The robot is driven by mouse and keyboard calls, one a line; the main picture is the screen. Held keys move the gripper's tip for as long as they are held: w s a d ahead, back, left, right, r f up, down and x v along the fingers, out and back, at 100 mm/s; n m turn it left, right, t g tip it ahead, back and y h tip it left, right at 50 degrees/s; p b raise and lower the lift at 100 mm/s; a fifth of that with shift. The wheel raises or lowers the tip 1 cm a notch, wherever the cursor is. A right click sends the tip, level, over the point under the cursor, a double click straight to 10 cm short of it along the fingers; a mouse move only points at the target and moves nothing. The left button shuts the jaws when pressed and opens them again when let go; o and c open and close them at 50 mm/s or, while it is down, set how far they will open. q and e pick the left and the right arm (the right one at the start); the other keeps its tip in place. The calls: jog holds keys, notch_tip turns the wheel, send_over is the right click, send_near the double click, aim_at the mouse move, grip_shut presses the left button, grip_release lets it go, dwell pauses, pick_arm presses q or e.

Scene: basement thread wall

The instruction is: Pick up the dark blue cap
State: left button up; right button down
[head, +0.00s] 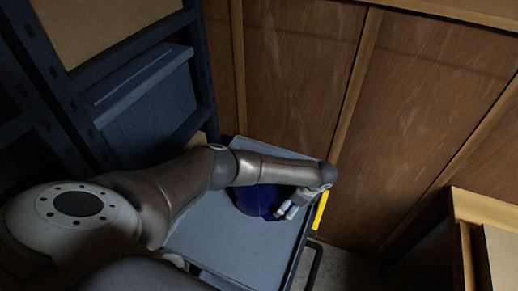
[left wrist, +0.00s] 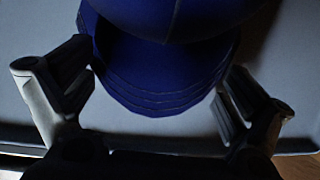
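The dark blue cap (head: 256,199) lies on a grey tray-like cart top (head: 215,232), partly hidden under my left arm in the head view. In the left wrist view the cap (left wrist: 165,75) fills the upper middle, its stitched brim (left wrist: 150,98) pointing toward the gripper. My left gripper (head: 288,211) is at the cap's right side in the head view. In the left wrist view the fingers of this gripper (left wrist: 160,100) are spread, one on each side of the brim. I cannot tell whether they touch it. My right gripper is not in view.
The cart has a dark rim and a yellow strip (head: 320,211) at its right. Dark blue shelving with a bin (head: 145,100) stands at the left. A wood-panelled wall (head: 300,80) is behind. A wooden box-like piece (head: 488,225) is at the lower right.

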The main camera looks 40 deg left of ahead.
pick_arm(q)
jog(key=c, duration=1.2)
jog(key=shift+o, duration=0.2)
jog(key=shift+r, duration=0.15)
